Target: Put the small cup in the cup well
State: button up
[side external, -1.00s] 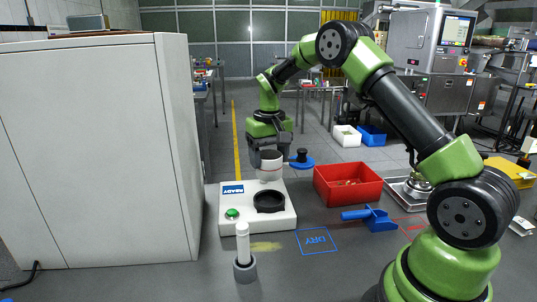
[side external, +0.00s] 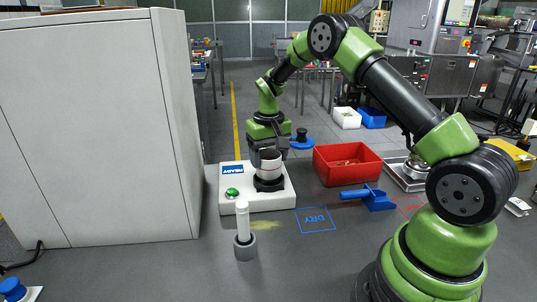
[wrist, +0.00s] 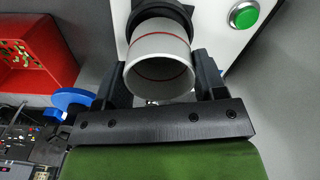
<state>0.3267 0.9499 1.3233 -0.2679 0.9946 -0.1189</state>
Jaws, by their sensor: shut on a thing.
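The small cup (side external: 268,164) is pale grey-white with a thin red band. My gripper (side external: 266,157) is shut on it, with one finger on each side of the cup (wrist: 158,62) in the wrist view. The cup well (side external: 268,184) is a black ring on top of a white box with a blue READY label. The cup is upright directly over the well, its lower end at the ring. The wrist view shows part of the dark ring (wrist: 160,12) just beyond the cup. Whether the cup's base is inside the ring or touching it is hard to tell.
A green button (side external: 232,193) is on the white box (side external: 250,204). A white rod stands in a grey holder (side external: 245,246) in front. A red bin (side external: 347,178) and a blue scoop (side external: 378,200) are at right. A large white cabinet (side external: 95,130) fills the left.

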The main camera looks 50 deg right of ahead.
jog(key=shift+f, duration=1.1)
dwell(0.3)
jog(key=o, duration=1)
notch_tip(320, 180, up, 10)
jog(key=shift+s, duration=0.1)
jog(key=shift+a+r, duration=0.1)
